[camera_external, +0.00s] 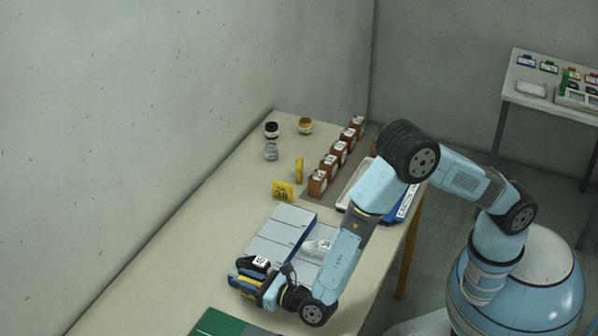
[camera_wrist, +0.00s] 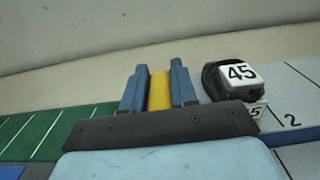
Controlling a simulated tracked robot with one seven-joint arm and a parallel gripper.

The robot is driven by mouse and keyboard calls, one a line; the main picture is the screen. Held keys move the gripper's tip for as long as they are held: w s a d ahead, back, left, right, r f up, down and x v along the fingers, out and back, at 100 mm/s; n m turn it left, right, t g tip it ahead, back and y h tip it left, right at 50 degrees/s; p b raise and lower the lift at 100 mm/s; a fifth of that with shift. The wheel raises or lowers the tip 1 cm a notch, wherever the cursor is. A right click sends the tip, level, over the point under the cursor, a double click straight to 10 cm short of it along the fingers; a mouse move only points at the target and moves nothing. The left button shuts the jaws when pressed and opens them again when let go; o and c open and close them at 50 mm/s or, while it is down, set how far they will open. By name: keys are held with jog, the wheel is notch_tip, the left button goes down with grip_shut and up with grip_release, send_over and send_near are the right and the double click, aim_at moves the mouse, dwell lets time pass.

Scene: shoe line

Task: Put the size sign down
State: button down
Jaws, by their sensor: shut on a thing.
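My gripper (camera_wrist: 158,85) is shut on a yellow size sign (camera_wrist: 160,93), which stands between the two blue fingers in the wrist view. The sign's face is turned away, so I cannot read its number. In the external view my gripper (camera_external: 258,288) is low at the near left corner of the grey numbered board (camera_external: 283,222), beside a black shoe (camera_external: 252,262) with a white 45 block on it. The shoe also shows right of the fingers in the wrist view (camera_wrist: 215,82). Whether the sign touches the surface is hidden.
A yellow sign reading 38 (camera_external: 283,191) and another yellow sign (camera_external: 299,170) stand farther back on the table (camera_external: 214,190). Several brown boxes (camera_external: 318,182) form a row. Three jars (camera_external: 271,130) stand near the wall. A green striped mat (camera_wrist: 50,131) lies left of my gripper.

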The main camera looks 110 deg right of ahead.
aim_at(246, 296)
jog(key=shift+w+f, duration=0.2)
jog(key=shift+f, duration=1.6)
jog(key=c, duration=1.2)
grip_release()
jog(key=shift+o, duration=0.2)
